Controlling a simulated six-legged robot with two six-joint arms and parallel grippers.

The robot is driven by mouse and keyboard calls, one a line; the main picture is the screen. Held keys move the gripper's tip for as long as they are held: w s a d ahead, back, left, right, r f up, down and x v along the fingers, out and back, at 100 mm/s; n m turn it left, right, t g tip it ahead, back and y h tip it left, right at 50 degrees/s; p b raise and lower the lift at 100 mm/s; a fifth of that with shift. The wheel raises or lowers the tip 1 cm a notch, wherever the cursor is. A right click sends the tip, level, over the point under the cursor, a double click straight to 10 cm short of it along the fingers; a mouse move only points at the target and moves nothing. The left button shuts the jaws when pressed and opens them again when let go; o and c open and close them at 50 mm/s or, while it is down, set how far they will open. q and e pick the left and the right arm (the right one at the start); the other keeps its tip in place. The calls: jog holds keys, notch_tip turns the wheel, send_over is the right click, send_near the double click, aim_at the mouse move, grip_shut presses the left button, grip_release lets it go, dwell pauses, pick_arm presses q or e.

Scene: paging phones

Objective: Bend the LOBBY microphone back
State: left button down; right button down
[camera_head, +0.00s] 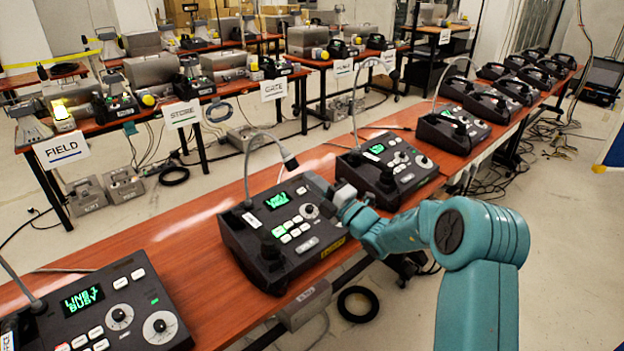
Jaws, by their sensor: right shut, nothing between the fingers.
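Several black paging consoles with gooseneck microphones stand in a row on the long reddish-brown table; I cannot read which one is LOBBY. The middle console (283,228) has a lit green display, and its gooseneck microphone (290,161) arches up and over to the right, its head hanging above the console's back edge. My teal right arm comes in from the lower right. My right gripper (342,192) is shut and empty at the right side of this console, apart from the microphone head and to its lower right. Any contact with the console is unclear. My left gripper is not in view.
A console reading "LINE 1 BUSY" (95,308) stands at the near left. Another console (385,168) with an arched gooseneck stands just beyond my gripper. Bare tabletop (190,260) lies between the near consoles. Tables with signs such as STORE (181,113) stand behind.

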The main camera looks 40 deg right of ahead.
jog(key=b+v, duration=0.2)
jog(key=v, duration=0.8)
jog(key=shift+f, duration=0.4)
jog(key=shift+w+a, duration=0.1)
